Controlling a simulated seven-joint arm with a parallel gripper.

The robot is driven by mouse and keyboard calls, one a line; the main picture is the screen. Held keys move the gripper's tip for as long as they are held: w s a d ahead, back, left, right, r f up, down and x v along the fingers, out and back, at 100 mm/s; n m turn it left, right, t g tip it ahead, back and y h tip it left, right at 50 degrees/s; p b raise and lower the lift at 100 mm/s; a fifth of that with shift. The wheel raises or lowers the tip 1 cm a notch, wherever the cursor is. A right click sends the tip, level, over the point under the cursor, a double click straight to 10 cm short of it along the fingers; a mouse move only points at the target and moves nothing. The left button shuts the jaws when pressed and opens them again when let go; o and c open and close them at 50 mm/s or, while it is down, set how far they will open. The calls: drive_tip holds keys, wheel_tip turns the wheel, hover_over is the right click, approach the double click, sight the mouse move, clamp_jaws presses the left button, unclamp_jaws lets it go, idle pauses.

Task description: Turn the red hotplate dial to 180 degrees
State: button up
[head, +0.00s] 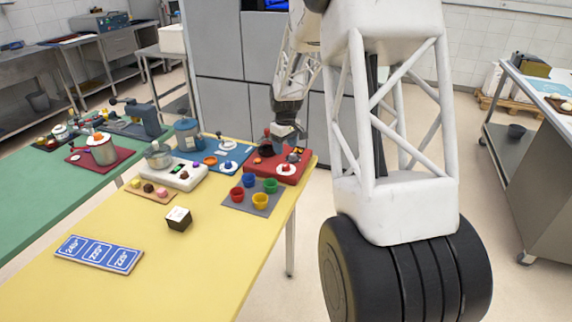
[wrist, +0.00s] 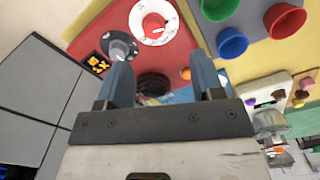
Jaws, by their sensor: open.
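The red hotplate (head: 267,169) sits at the far right corner of the yellow table. Its round white dial (head: 287,169) has a red centre and also shows at the top of the wrist view (wrist: 154,20). The dial's markings are too small to read. A grey knob (wrist: 119,46) stands beside the dial, near a small orange-lit display (wrist: 97,65). My gripper (wrist: 162,62) is open and empty above the red hotplate. Its blue-grey fingers are apart from the dial in the wrist view. A dark round part (wrist: 152,83) shows between the fingers, partly hidden.
A blue station (head: 232,151) with a similar white dial stands left of the red hotplate. Several coloured cups stand on a grey mat (head: 235,204) in front. A white scale (head: 185,180), a dark-sided block (head: 178,219) and a blue sign (head: 98,254) are further left.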

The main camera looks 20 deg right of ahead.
sight(286, 165)
drive_tip(key=shift+w+d+f, duration=0.4)
drive_tip(key=shift+w+f, duration=0.1)
drive_tip(key=shift+f, duration=0.1)
drive_tip(key=shift+f, duration=0.15)
drive_tip(key=shift+f, duration=3.8)
drive_tip(key=c, duration=0.9)
